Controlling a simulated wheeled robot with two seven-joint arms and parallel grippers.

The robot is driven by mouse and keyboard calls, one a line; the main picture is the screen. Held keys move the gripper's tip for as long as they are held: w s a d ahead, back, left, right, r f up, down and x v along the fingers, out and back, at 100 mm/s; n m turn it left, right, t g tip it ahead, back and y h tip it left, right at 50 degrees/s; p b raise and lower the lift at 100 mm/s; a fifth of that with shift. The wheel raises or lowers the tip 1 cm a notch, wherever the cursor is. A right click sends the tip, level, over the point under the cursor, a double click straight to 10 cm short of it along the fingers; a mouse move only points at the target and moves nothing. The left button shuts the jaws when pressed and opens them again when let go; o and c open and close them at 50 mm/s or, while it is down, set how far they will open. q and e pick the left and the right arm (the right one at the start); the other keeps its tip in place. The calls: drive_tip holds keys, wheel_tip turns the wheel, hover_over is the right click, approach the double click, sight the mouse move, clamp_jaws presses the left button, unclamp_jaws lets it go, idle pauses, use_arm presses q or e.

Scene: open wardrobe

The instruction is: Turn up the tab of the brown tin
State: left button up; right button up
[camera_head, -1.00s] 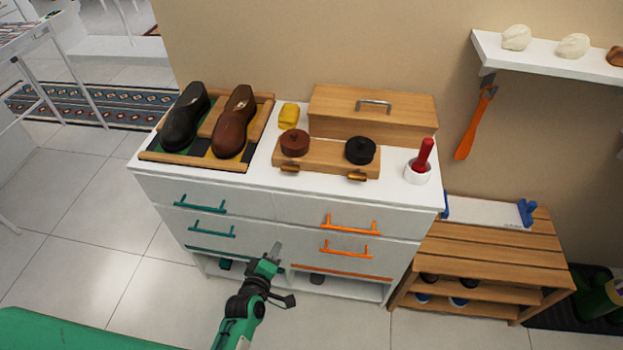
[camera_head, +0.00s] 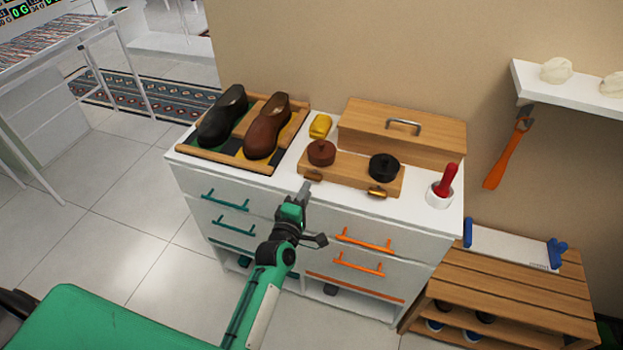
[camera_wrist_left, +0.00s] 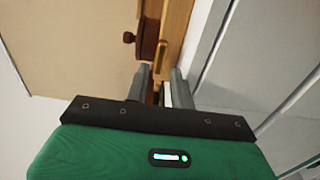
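The brown tin (camera_head: 321,152) is round with a small knob on top. It sits on the left of a low wooden stand (camera_head: 350,174) on the white dresser. A brass tab (camera_head: 313,176) lies low at the stand's front below this tin. My left gripper (camera_head: 305,188) is just in front of that tab, its fingertip overlapping it in the head view; contact cannot be told. In the left wrist view the gripper (camera_wrist_left: 160,80) has its fingers apart, pointing at the stand, with the brown tin (camera_wrist_left: 148,38) beyond them. My right gripper is not in view.
A black tin (camera_head: 384,167) and a second brass tab (camera_head: 377,192) are right of the brown tin. Drawers with handles (camera_head: 225,202) are below.

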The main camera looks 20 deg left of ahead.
sight(312, 180)
use_arm(q)
drive_tip(key=shift+w+p, duration=0.3)
drive_tip(key=shift+w, duration=2.4)
clamp_jaws()
